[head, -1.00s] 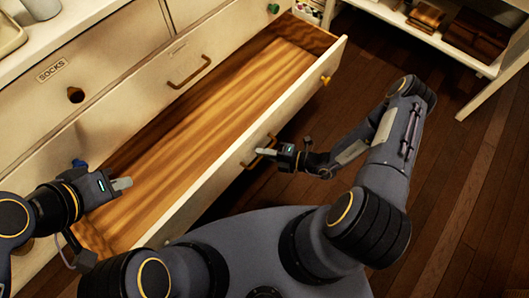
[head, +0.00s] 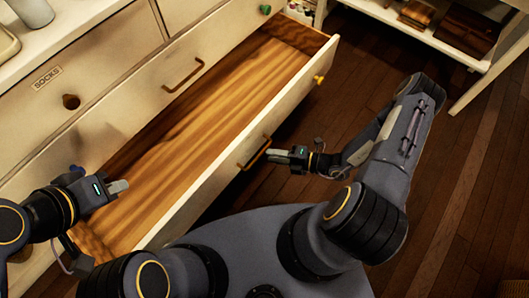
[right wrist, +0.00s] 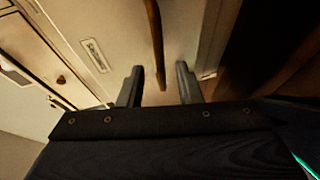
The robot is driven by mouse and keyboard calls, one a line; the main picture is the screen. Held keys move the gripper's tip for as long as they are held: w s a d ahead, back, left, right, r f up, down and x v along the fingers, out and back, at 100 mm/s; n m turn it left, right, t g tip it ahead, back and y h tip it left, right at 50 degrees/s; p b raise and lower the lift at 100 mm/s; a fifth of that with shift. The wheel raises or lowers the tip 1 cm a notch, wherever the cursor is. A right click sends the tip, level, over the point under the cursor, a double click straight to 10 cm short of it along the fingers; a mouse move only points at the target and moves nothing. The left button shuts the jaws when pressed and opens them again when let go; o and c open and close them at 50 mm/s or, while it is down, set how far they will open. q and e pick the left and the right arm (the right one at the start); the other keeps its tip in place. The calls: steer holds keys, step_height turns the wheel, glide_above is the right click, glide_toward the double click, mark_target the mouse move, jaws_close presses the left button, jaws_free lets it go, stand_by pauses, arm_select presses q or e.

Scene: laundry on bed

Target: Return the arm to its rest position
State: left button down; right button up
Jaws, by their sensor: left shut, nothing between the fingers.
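My right gripper (head: 272,153) is just in front of the handle (head: 256,153) of the open drawer, with a small gap between them in the head view. In the right wrist view its two fingers (right wrist: 159,85) are spread apart with nothing held, and the brown handle (right wrist: 156,40) shows beyond the gap between them. My left gripper (head: 122,186) is shut and empty, over the near left end of the open drawer (head: 190,205). The drawer is pulled out, and the part of its wooden floor that shows is bare.
The dresser's upper drawer, labelled SOCKS (head: 47,77), is shut. A white shelf unit (head: 462,50) with brown boxes stands at the upper right. Wooden floor (head: 460,190) is clear to the right of my right arm.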

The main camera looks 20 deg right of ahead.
steer(key=v, duration=0.2)
steer(key=shift+s+d+r, duration=0.1)
steer(key=shift+s+d, duration=0.1)
steer(key=shift+d, duration=0.05)
stand_by(0.4)
step_height(320, 180, up, 20)
steer(key=d+n+g+h, duration=0.1)
steer(key=n+g, duration=0.5)
steer(key=n, duration=1.3)
steer(key=s+d+r+n+t+h, duration=0.1)
steer(key=s+r+n+t+h, duration=0.1)
steer(key=s+r+n+h, duration=0.65)
steer(key=s+d+r+n+t+h, duration=0.1)
steer(key=s+r+n+t, duration=0.15)
steer(key=r+n, duration=0.75)
step_height(320, 180, up, 22)
steer(key=n+g+p, duration=0.1)
steer(key=n+p, duration=0.3)
steer(key=p, duration=2.2)
steer(key=shift+s, duration=0.4)
